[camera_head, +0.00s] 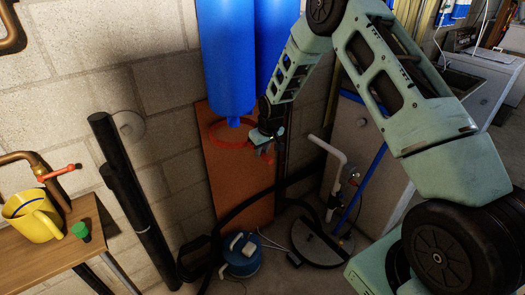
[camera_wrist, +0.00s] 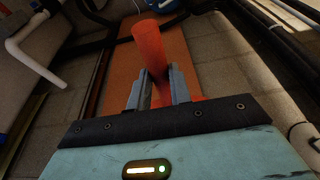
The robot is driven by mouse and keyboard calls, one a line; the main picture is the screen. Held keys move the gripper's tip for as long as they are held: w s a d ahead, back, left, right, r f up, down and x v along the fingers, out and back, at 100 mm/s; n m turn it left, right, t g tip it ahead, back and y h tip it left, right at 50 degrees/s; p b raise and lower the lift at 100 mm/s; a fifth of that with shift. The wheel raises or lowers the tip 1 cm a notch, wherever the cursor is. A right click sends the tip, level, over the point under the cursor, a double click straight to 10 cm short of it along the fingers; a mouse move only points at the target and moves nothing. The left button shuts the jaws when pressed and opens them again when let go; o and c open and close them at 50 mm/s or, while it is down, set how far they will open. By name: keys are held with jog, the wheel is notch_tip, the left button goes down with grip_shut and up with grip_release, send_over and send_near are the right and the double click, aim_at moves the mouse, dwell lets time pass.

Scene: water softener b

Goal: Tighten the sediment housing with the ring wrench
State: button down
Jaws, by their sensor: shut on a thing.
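The blue sediment housing (camera_head: 228,60) hangs upright in front of an orange-brown board, with a second blue cylinder (camera_head: 275,40) beside it on the right. The red ring wrench (camera_head: 214,140) shows as a ring just under the housing, around its narrow bottom tip in the picture. I cannot tell whether it touches the housing. My gripper (camera_head: 265,146) is at the right of the ring, shut on the wrench's handle. In the wrist view the red handle (camera_wrist: 150,45) stands between the two grey fingers of my gripper (camera_wrist: 158,82). The ring is not visible there.
A blue canister (camera_head: 241,255) and black hoses stand below on the floor. A white pipe (camera_head: 335,160) rises at the right, and a black pipe (camera_head: 130,195) leans on the wall.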

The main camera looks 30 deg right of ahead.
dwell(0.4)
jog(key=shift+r+p, duration=1.5)
jog(key=shift+r, duration=1.3)
jog(key=shift+r+p, duration=0.8)
jog(key=shift+r, duration=1.05)
